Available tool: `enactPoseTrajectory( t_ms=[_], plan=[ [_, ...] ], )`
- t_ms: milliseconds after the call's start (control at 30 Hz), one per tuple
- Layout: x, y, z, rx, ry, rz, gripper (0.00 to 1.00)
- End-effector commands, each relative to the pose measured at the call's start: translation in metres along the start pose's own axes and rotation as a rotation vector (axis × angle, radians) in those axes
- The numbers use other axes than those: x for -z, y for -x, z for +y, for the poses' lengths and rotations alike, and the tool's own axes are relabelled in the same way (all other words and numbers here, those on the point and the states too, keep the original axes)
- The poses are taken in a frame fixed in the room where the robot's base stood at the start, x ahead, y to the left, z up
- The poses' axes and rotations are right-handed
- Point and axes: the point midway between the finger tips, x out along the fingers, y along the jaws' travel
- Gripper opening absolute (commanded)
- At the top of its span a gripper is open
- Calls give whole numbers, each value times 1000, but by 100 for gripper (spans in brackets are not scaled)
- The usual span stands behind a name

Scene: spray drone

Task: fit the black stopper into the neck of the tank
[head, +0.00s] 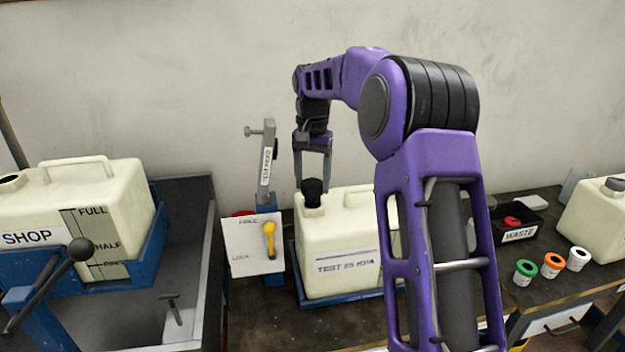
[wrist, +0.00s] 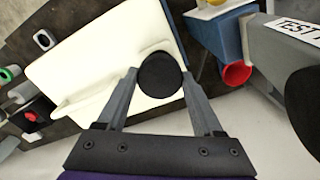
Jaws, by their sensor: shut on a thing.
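The black stopper (head: 312,190) is between the fingertips of my gripper (head: 312,178), which is shut on it. In the head view the stopper is upright at the top of the neck (head: 312,203) of the cream tank (head: 325,232), which is labelled "TEST 15 KPA". In the wrist view the stopper (wrist: 160,74) shows as a round black disc between the two grey fingers, over the corner of the tank (wrist: 95,55). The stopper hides the neck's opening, so I cannot tell how deep it sits.
A grey test-hose post (head: 267,165) and a white panel with a yellow lever (head: 269,240) stand left of the tank. The "SHOP" tank (head: 110,200) is far left. A waste tray (head: 520,234), several coloured caps (head: 552,264) and another tank (head: 600,220) are right.

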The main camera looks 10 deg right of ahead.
Motion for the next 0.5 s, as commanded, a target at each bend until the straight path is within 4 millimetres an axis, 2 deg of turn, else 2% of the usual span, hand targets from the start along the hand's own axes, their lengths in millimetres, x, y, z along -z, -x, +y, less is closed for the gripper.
enactPoseTrajectory(
  t_ms=[500],
  plan=[
    [0, -12, 0, 0, 1, -1, 0]
  ],
)
